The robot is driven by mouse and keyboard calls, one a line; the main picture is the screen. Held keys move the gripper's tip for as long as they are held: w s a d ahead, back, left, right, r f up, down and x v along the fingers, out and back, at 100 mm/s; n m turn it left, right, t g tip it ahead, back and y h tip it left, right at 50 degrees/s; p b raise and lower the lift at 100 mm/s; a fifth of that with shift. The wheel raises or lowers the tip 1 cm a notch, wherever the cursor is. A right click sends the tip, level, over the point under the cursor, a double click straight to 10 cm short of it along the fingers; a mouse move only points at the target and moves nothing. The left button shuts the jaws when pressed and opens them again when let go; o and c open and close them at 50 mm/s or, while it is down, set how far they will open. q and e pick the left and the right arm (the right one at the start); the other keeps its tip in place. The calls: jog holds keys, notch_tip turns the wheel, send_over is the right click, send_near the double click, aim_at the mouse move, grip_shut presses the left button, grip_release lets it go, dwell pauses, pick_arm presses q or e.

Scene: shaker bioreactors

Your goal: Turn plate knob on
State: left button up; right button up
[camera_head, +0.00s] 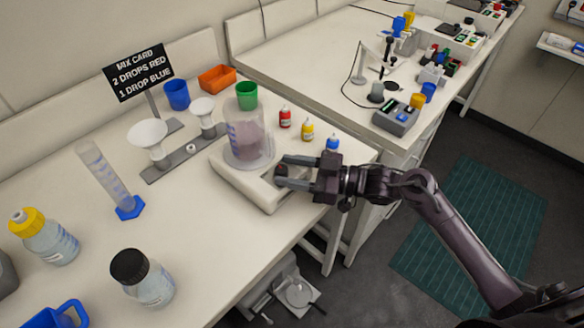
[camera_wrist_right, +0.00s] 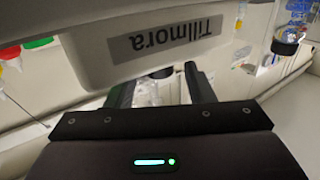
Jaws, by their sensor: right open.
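The white plate (camera_head: 236,181) stands near the front right edge of the bench, with a beaker (camera_head: 247,140) of purplish liquid on top. Its front, lettered "Tillmora", fills the upper right wrist view (camera_wrist_right: 165,38). A small dark knob (camera_head: 281,170) sits at the plate's front right; part of it also shows below the lettering in the wrist view (camera_wrist_right: 161,73). My right gripper (camera_head: 279,172) is open, its two fingers reaching in on either side of the knob. I cannot tell whether they touch it. My left gripper is not in view.
Red (camera_head: 285,117), yellow (camera_head: 307,130) and blue (camera_head: 332,145) dropper bottles stand close behind my right gripper. A funnel stand (camera_head: 182,160), graduated cylinder (camera_head: 107,177) and black-capped bottle (camera_head: 143,278) are to the left. The front middle of the bench is clear.

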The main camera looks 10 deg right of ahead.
jog(key=c, duration=1)
jog(key=m+t+h+p, duration=0.1)
jog(key=p, duration=0.1)
jog(key=m+t+h+p, duration=0.1)
jog(key=t, duration=0.1)
jog(key=shift+s+a+r+p, duration=0.2)
jog(key=shift+s+p, duration=0.1)
jog(key=shift+p, duration=0.1)
jog(key=shift+s+a+f+m+t+h+p, duration=0.1)
jog(key=shift+a+f+m+t+h+p, duration=0.05)
jog(key=shift+m+t+h+p, duration=1.2)
jog(key=shift+m+t+h, duration=0.55)
jog(key=shift+h, duration=0.1)
jog(key=shift+f, duration=0.1)
jog(key=o, duration=1)
